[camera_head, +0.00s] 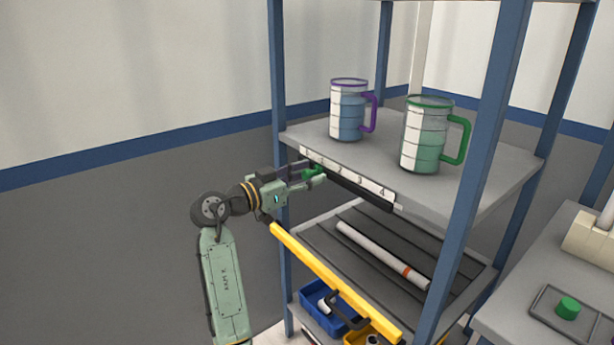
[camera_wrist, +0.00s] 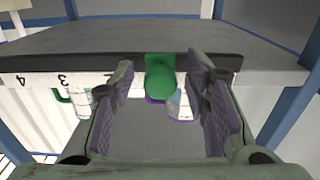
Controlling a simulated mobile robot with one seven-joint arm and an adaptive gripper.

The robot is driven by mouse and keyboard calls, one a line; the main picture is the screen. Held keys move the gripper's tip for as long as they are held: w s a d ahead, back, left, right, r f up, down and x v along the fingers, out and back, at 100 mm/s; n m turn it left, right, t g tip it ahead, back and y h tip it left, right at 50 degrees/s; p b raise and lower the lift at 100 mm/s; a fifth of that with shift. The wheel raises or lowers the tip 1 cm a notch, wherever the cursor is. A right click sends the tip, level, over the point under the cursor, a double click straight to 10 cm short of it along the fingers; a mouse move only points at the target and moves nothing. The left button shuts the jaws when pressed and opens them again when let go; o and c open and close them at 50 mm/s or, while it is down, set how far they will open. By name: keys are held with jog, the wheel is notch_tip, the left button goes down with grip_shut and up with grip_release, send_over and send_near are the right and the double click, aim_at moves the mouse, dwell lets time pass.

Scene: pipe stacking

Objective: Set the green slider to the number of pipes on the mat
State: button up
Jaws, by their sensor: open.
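The green slider (camera_head: 315,171) sits on a dark rail below a white number strip (camera_head: 372,186) on the upper shelf's front edge. It is near the low-number end; the exact number beside it is unclear. In the wrist view the green slider (camera_wrist: 160,76) lies between the spread fingers of my gripper (camera_wrist: 160,95), with a gap on each side. In the head view my gripper (camera_head: 308,177) is at the slider. On the lower shelf, the dark grooved mat (camera_head: 400,238) bears one visible pipe (camera_head: 375,250), white with an orange band.
A purple-handled jug (camera_head: 348,112) and a green-handled jug (camera_head: 424,138) stand on the upper shelf. A yellow bar (camera_head: 330,280) runs along the lower shelf's front, above a blue bin (camera_head: 318,312). Blue rack posts (camera_head: 278,80) stand close to my arm. A side table (camera_head: 505,310) holds a green button (camera_head: 568,308).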

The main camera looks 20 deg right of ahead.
jog(key=v, duration=1.2)
jog(key=shift+r, duration=0.1)
